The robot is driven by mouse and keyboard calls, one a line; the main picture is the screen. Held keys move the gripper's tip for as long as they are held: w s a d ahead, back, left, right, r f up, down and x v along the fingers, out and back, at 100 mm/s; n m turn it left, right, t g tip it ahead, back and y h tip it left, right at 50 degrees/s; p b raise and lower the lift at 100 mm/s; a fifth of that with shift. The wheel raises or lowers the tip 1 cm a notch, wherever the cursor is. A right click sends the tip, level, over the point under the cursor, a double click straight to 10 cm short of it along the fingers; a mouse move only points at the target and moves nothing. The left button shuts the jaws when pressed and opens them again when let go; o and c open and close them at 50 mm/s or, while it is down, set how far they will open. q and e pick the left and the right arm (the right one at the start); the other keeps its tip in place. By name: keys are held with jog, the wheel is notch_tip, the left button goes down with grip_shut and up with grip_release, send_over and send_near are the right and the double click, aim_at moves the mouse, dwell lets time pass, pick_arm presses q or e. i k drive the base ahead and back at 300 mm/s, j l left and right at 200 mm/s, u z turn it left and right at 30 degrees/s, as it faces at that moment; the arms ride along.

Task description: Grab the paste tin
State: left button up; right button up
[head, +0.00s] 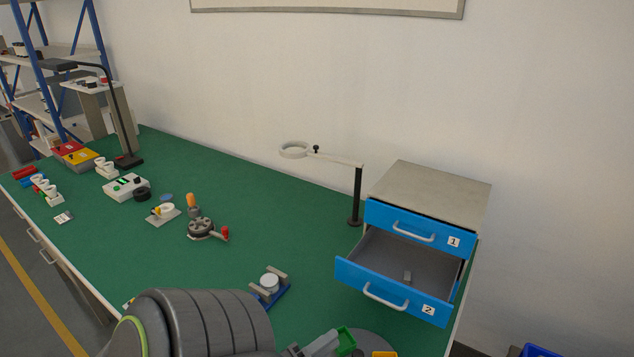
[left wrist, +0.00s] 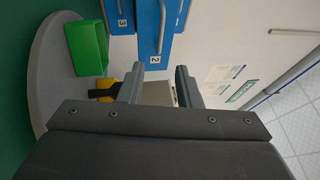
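No object in view is plainly marked as the paste tin. A small round white piece (head: 269,281) sits on a blue holder with two grey bars, mid-bench; I cannot tell if it is the tin. A small grey item (head: 407,277) lies inside the open drawer 2 (head: 385,295). My left gripper is at the bottom edge in the head view, mostly hidden by my arm. In the left wrist view its fingers (left wrist: 158,84) are apart with nothing held between them, pointing toward the drawer cabinet. My right gripper is not in view.
A grey round tray (head: 374,342) carries a green bin (head: 346,341) and a yellow bin (head: 384,354), close to my left gripper. A ring lamp (head: 357,195) stands beside the cabinet (head: 430,190). Several small devices stand on the left; the green bench between is partly clear.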

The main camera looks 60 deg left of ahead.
aim_at(269, 281)
jog(key=k+l, duration=0.1)
jog(key=k, duration=0.9)
